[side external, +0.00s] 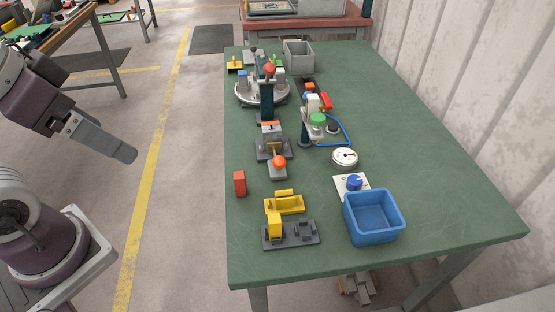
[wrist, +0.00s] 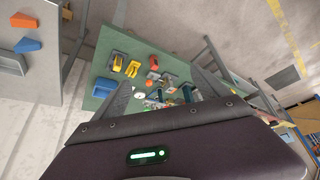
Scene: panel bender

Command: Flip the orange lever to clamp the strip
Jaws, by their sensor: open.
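An orange ball knob (side external: 279,162) stands at the near end of a small grey bender fixture (side external: 271,142) on the green table in the side view. An orange bar (side external: 270,125) lies across the fixture's far side. I cannot tell a separate strip in it. In the wrist view the orange knob (wrist: 152,76) shows small between my fingers, with the fixture beside it. My gripper (wrist: 162,77) is open and empty. In the side view my gripper (side external: 122,150) hangs left of the table, over the floor, well apart from the fixture.
A red block (side external: 240,183), a yellow part (side external: 284,205) and a grey-and-yellow fixture (side external: 290,233) lie nearer the front. A blue bin (side external: 374,215) and a blue-knob plate (side external: 353,186) are to the right. A post with a red ball (side external: 269,69) stands behind.

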